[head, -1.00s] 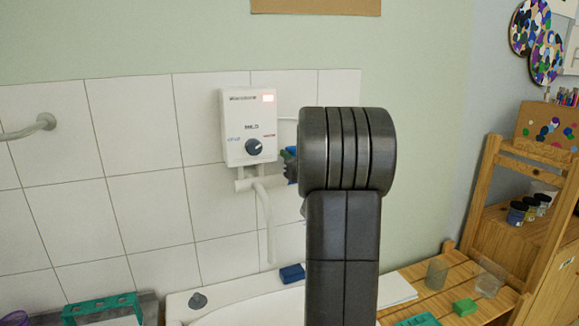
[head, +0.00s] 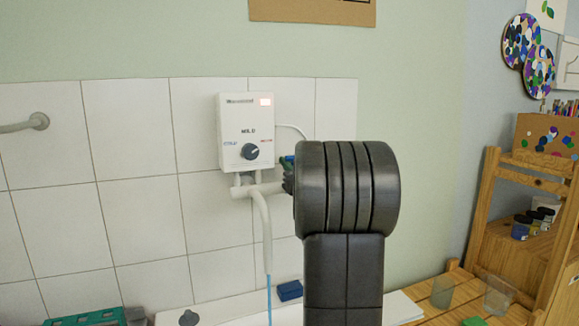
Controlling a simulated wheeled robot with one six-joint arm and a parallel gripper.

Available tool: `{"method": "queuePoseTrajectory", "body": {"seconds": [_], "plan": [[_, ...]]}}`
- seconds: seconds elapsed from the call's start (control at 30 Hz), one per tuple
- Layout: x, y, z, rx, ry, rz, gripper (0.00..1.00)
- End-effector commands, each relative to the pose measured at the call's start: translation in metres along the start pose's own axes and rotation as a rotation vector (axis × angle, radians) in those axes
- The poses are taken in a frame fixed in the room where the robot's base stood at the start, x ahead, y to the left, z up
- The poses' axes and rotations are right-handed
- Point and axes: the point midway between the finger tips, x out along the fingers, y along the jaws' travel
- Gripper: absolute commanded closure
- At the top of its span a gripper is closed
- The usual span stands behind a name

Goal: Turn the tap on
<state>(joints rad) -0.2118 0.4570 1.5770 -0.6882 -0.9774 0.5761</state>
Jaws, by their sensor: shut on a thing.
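A white water heater box (head: 246,112) with a dark dial (head: 250,152) and a lit red display hangs on the tiled wall. Below it is the tap's white pipe, with a long spout (head: 262,225) hanging down. A thin blue stream of water (head: 269,295) runs from the spout's end. My gripper (head: 288,178) is at the right end of the tap's pipe, mostly hidden behind my dark arm. It is shut on the tap's handle, which is largely hidden; a small blue-green part shows there.
A white basin (head: 230,312) lies below, with a blue block (head: 289,290) and a grey plug (head: 189,317) on its rim. At right are a wooden slatted surface (head: 470,295) with clear cups and a wooden shelf. A white rail (head: 25,124) is on the left wall.

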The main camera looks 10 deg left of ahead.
Motion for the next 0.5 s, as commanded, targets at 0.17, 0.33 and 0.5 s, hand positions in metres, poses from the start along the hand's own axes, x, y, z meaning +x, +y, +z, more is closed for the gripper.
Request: {"method": "queuePoseTrajectory", "body": {"seconds": [0.17, 0.33, 0.5], "plan": [[0.0000, 0.0001, 0.0000, 0.000, 0.000, 0.000, 0.67], [0.0000, 0.0000, 0.0001, 0.000, 0.000, 0.000, 0.67], [-0.0070, 0.0003, 0.0010, 0.000, -0.001, 0.001, 0.67]]}}
